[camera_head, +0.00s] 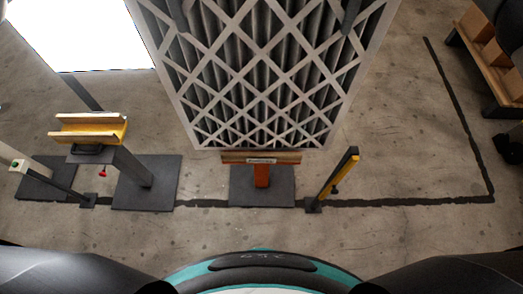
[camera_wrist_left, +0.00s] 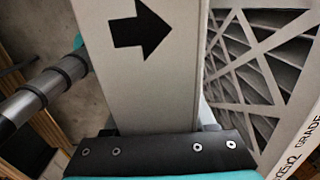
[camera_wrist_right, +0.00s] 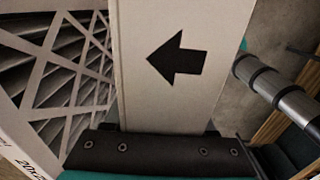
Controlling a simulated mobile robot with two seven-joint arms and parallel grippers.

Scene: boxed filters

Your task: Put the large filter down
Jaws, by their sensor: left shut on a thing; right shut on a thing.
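The large filter (camera_head: 262,75) has a pale frame with a diagonal lattice over dark pleats. It fills the top middle of the head view, held up in front of me, and its upper end is cut off. My left gripper (camera_head: 181,16) is shut on its left side, and my right gripper (camera_head: 351,16) is shut on its right side. In the left wrist view the filter's side wall (camera_wrist_left: 150,85) shows a black arrow. The right wrist view shows the opposite side wall (camera_wrist_right: 170,95), also with an arrow. The fingertips are largely hidden.
A low orange stand with a wooden, labelled top (camera_head: 261,160) appears just below the filter's lower edge. A yellow-black post (camera_head: 338,178) is to its right. A yellow cradle stand (camera_head: 90,130) and a button post (camera_head: 18,166) are left. Wooden shelving (camera_head: 485,55) is far right. Floor between is clear.

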